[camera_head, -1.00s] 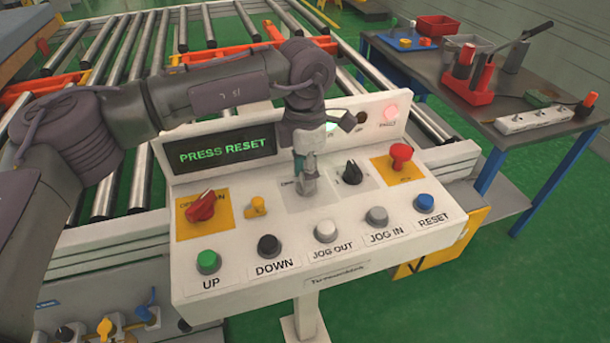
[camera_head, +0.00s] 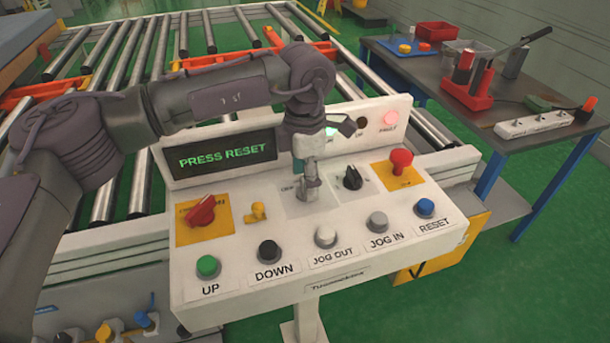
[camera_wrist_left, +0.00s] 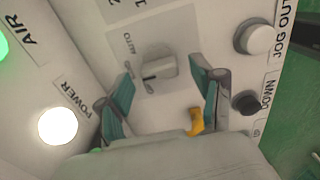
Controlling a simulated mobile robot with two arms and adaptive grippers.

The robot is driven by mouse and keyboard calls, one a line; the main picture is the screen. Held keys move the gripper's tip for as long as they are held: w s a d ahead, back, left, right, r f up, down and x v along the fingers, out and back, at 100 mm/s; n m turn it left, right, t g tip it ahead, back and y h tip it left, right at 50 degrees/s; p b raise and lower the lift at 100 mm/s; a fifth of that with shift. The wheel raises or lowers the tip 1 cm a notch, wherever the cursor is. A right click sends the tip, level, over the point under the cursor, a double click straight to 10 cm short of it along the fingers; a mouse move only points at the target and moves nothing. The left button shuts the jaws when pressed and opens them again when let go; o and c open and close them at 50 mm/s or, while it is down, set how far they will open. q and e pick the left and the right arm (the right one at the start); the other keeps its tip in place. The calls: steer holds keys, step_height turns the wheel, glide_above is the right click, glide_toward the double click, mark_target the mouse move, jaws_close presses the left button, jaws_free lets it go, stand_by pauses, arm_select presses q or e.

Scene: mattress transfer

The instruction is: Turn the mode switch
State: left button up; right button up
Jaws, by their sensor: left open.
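The mode switch (camera_wrist_left: 157,66) is a pale grey knob on a grey plate marked AUTO in the left wrist view. My left gripper (camera_wrist_left: 162,72) is open, with one teal fingertip on each side of the knob in that view. I cannot tell whether the fingers touch it. In the head view the same gripper (camera_head: 308,188) points down at the middle of the white control panel (camera_head: 300,240), and it hides most of the switch. My right gripper is not in view.
A black knob (camera_head: 352,178) and a red button (camera_head: 401,160) sit right of the gripper. A red rotary handle (camera_head: 201,212) and a yellow part (camera_head: 257,211) are left. Several push buttons line the front. The display (camera_head: 222,156) reads PRESS RESET.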

arm_select(q)
step_height(320, 180, up, 12)
stand_by(0.5)
